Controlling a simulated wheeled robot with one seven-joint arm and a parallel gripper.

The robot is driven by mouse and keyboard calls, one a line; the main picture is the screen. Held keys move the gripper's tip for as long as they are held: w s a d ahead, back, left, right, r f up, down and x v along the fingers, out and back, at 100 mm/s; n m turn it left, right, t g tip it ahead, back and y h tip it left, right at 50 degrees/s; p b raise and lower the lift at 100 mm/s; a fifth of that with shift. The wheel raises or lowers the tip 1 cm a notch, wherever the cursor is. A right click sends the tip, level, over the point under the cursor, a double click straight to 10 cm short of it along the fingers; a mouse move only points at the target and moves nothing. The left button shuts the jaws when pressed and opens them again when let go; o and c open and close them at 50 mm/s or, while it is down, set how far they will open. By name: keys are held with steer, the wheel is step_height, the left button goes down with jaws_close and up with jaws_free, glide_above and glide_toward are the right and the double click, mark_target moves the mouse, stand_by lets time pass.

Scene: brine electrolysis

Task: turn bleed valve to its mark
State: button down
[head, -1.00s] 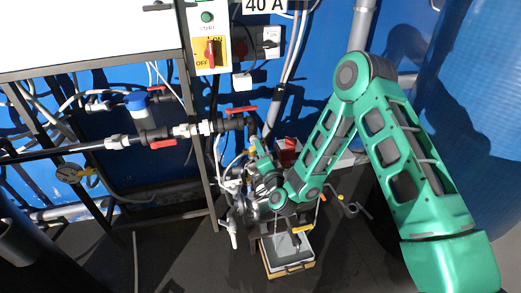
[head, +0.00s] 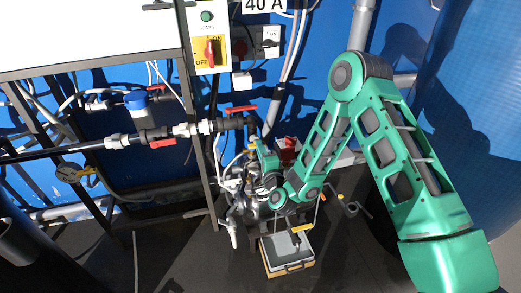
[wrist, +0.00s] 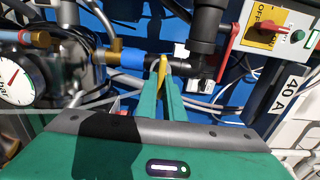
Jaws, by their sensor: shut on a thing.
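The bleed valve shows in the wrist view as a small yellow lever (wrist: 163,63) beside a blue fitting (wrist: 128,57) on the pipework. My gripper (wrist: 162,84) has its two green fingers close together on the yellow lever, one on each side. In the head view my gripper (head: 262,150) reaches into the crowded pipework below the red-handled valve, and my arm and the pipes hide the lever there. I cannot make out the valve's mark in either view.
A pressure gauge (wrist: 14,82) and metal vessel stand left of my gripper in the wrist view. A red valve handle (head: 241,109) sits close above it in the head view. A grey tray (head: 285,254) lies on the floor below.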

steer(key=shift+d+f, duration=0.2)
steer(key=c, duration=1.9)
jaws_free()
steer(key=shift+o, duration=0.2)
steer(key=shift+r, duration=0.1)
steer(key=shift+a, duration=0.1)
steer(key=shift+s, duration=0.1)
steer(key=v, duration=1)
steer(key=shift+s, duration=0.25)
